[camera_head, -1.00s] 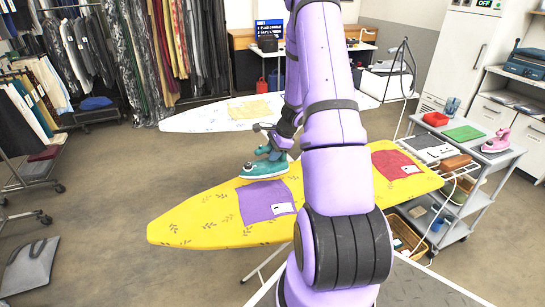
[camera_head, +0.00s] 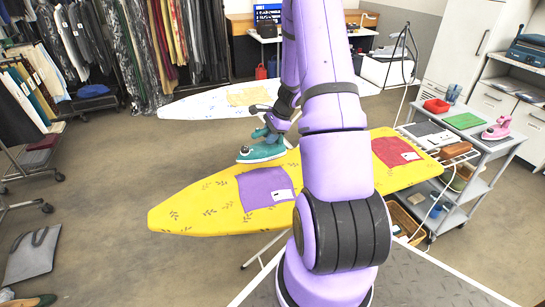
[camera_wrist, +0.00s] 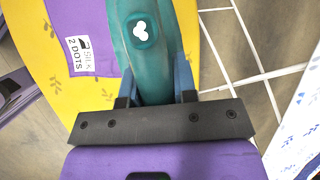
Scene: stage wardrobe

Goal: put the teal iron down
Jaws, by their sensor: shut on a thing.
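The teal iron (camera_head: 261,151) is in my gripper (camera_head: 274,132), just above the purple cloth along the far edge of the yellow ironing board (camera_head: 190,208). In the wrist view the iron (camera_wrist: 147,50) sits between both fingers of my gripper (camera_wrist: 157,92), shut on its handle. A pale three-lobed mark shows on its top. The iron overlaps the board's yellow edge there; I cannot tell whether its sole touches anything. The purple cloth (camera_head: 265,188), with a white label reading "SILK 2 DOTS" (camera_wrist: 81,57), lies flat on the board.
A red cloth (camera_head: 396,151) lies on the board's right part. A white ironing board (camera_head: 195,106) with a tan cloth stands behind. A grey cart (camera_head: 485,145) at right holds a pink iron (camera_head: 497,128), a red tray and a green mat.

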